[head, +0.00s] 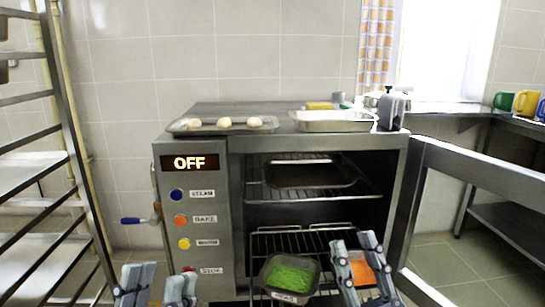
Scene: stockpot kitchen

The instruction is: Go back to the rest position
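My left gripper (155,280) is at the bottom left, in front of the oven's control panel. Its two fingers are spread and nothing shows between them. My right gripper (356,250) is at the bottom right of the oven opening. Its fingers are also apart. A container with orange contents (362,272) shows behind and between these fingers; I see no grip on it. A container with green contents (290,278) sits to its left on the lower wire rack (262,243).
The oven (203,230) shows OFF and its cavity is open, with a dark tray (310,175) on the upper rack. A tray with three pale round pieces (188,128) and an empty-looking tray (335,120) lie on top. A shelf rack (60,130) stands left, metal tables right.

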